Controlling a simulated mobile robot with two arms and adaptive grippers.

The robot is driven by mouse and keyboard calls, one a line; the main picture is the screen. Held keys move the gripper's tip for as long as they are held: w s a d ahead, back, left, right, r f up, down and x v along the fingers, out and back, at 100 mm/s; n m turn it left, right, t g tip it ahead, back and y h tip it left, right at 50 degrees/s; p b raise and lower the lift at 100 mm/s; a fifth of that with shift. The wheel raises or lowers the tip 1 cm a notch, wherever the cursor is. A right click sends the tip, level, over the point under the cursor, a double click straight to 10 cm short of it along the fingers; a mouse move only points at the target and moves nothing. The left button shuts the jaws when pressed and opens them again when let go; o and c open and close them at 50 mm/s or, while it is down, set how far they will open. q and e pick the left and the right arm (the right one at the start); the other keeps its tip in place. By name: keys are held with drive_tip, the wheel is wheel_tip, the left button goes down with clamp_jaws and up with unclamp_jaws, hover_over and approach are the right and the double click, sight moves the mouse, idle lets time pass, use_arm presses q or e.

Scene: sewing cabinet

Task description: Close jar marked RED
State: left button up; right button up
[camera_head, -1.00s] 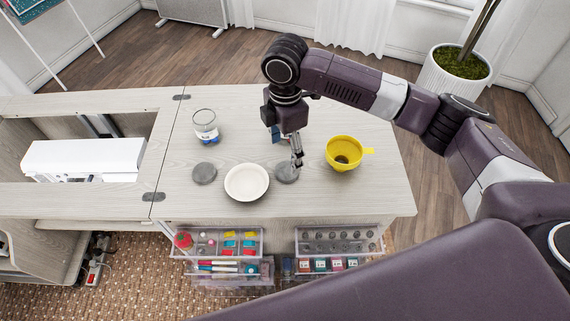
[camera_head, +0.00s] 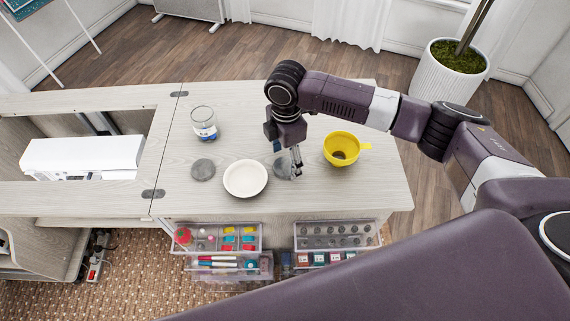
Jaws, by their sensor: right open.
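A glass jar (camera_head: 204,125) with blue and white contents stands on the tabletop at the left; I cannot read its marking. A grey round lid (camera_head: 203,169) lies in front of it. A second grey lid (camera_head: 281,170) lies right of the white bowl. My right gripper (camera_head: 297,170) is open and points down at the second lid's right side; I cannot tell whether it touches it. Something bluish, perhaps another jar (camera_head: 277,146), is mostly hidden behind my right gripper. No jar marked RED can be made out. My left gripper is not in view.
A white bowl (camera_head: 245,179) stands between the two lids. A yellow funnel or cup (camera_head: 342,148) stands right of my gripper. Open drawers (camera_head: 218,246) with sewing supplies project at the front. A white sewing machine (camera_head: 82,157) sits in the left recess.

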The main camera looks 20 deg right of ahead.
sight(286, 165)
drive_tip(key=shift+f, duration=0.8)
drive_tip(key=shift+a, duration=0.1)
drive_tip(key=shift+c, duration=0.3)
drive_tip(key=c, duration=0.7)
drive_tip(key=shift+c, duration=0.2)
drive_tip(key=shift+r, duration=0.2)
wheel_tip(286, 165, up, 20)
drive_tip(key=b, duration=0.1)
drive_tip(key=shift+f, duration=0.15)
